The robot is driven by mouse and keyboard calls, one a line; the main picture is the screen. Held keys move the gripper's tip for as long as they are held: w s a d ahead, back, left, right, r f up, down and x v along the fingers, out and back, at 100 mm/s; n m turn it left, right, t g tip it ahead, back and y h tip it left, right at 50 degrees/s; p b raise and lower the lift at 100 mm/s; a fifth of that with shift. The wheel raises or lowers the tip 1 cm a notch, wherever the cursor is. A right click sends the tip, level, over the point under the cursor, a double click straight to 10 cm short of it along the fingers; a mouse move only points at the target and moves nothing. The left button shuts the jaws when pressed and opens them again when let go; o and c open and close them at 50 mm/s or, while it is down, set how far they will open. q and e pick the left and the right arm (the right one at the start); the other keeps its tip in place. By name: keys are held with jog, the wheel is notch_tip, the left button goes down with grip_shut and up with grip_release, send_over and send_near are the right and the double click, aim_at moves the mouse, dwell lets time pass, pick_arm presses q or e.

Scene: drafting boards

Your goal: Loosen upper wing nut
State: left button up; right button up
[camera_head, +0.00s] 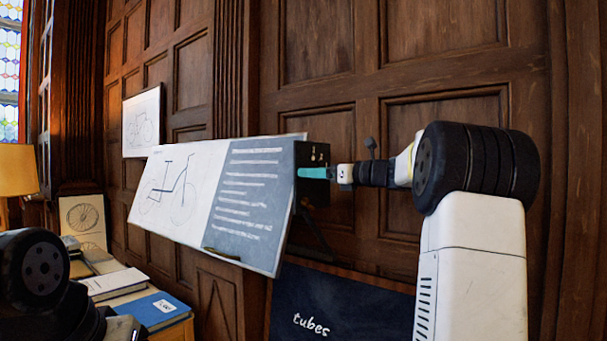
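A tilted drafting board (215,190) carries a bicycle drawing on its white left part and chalk-like writing on its grey right part. A black bracket or box (316,190) stands at its right edge, with small pale fittings (318,156) near its top. They are too small to tell whether one is the upper wing nut. My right gripper (312,172) reaches in from the right, its teal fingers in front of the black bracket, just below those fittings. I cannot tell whether the fingers touch or hold anything. My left gripper is not in view; only a dark joint of my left arm shows lower left.
A table at lower left holds a blue book (152,310), a pale book (112,283) and a wheel drawing (85,216). A dark board marked "tubes" (340,305) is below. A framed drawing (142,122) hangs on the panelled wall. A lamp (18,170) stands far left.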

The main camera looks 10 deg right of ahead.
jog(key=c, duration=1.3)
jog(key=shift+n, duration=0.3)
jog(key=shift+f+n, duration=0.15)
jog(key=shift+n, duration=6.45)
jog(key=shift+f+n, duration=0.15)
jog(key=shift+n, duration=6.45)
